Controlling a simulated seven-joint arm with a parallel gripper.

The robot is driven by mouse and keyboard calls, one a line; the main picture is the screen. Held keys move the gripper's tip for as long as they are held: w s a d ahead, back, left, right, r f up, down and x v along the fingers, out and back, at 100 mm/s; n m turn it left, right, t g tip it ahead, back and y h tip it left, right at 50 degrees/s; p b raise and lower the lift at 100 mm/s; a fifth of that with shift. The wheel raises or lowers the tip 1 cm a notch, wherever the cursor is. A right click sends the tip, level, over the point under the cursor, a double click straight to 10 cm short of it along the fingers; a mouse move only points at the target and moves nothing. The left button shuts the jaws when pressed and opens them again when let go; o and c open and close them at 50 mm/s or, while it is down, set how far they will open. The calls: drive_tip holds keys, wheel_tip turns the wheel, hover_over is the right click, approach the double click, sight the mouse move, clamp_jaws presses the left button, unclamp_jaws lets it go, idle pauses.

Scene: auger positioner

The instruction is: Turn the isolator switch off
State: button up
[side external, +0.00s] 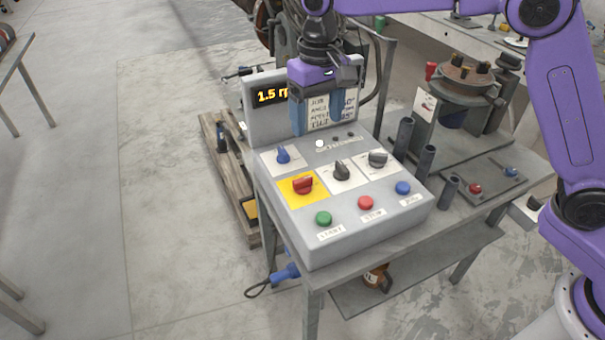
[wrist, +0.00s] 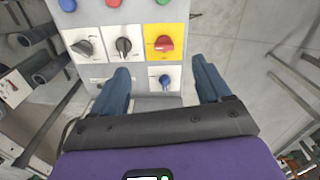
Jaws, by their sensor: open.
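The likely isolator switch is a red rotary knob (side external: 303,185) on a yellow plate, on the sloped top of a grey control box (side external: 330,238). The red knob also shows in the wrist view (wrist: 164,44), beyond the fingertips and lying crosswise on its plate. My gripper (side external: 316,130) is open and empty, with blue fingers pointing down above the back of the panel, behind the red knob. In the wrist view the open fingers (wrist: 160,68) stand wide apart, with a blue knob (wrist: 165,80) between them in the picture. Nothing visibly touches the red knob.
Black (side external: 342,171) and grey (side external: 377,158) knobs sit right of the red knob. Green (side external: 323,219), red (side external: 365,203) and blue (side external: 403,188) buttons line the front. An upright display (side external: 270,95) stands behind. Dark upright tubes (side external: 424,161) stand right of the box.

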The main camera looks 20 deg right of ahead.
drive_tip(key=m, duration=0.2)
hover_over(303, 179)
drive_tip(key=f, duration=0.1)
wheel_tip(303, 179, down, 17)
drive_tip(key=shift+f, duration=0.15)
idle(0.4)
drive_tip(key=c, duration=1)
drive_tip(key=shift+c, duration=0.2)
